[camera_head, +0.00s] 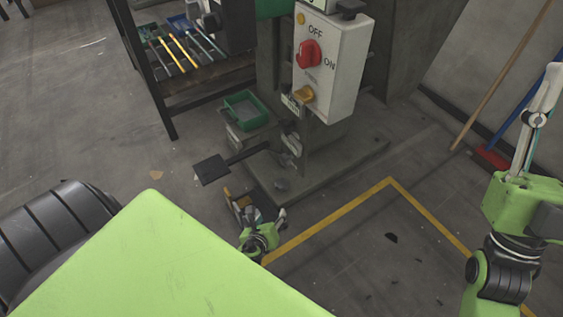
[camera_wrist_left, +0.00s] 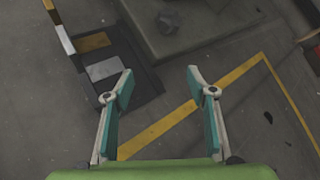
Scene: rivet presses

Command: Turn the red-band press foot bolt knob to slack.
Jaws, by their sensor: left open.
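The press (camera_head: 330,150) stands on a grey base plate at the top middle of the head view; I cannot make out a red band on it. A small dark grey faceted lump, possibly the foot bolt knob (camera_head: 282,184), sits on the near part of the base plate. It also shows in the left wrist view (camera_wrist_left: 168,21), above and beyond the fingertips. My left gripper (camera_head: 262,212) is low beside the near edge of the base plate; its open, empty fingers show in the wrist view (camera_wrist_left: 159,74). My right gripper (camera_head: 540,105) is at the right edge, its jaws unclear.
A control box (camera_head: 345,70) with a red switch is above the base. A black pedal plate (camera_head: 212,170) sticks out left. A dark tray (camera_wrist_left: 100,55) lies left of my left fingers. A tool rack (camera_head: 185,80) stands left. Yellow-lined floor (camera_head: 400,250) is mostly clear.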

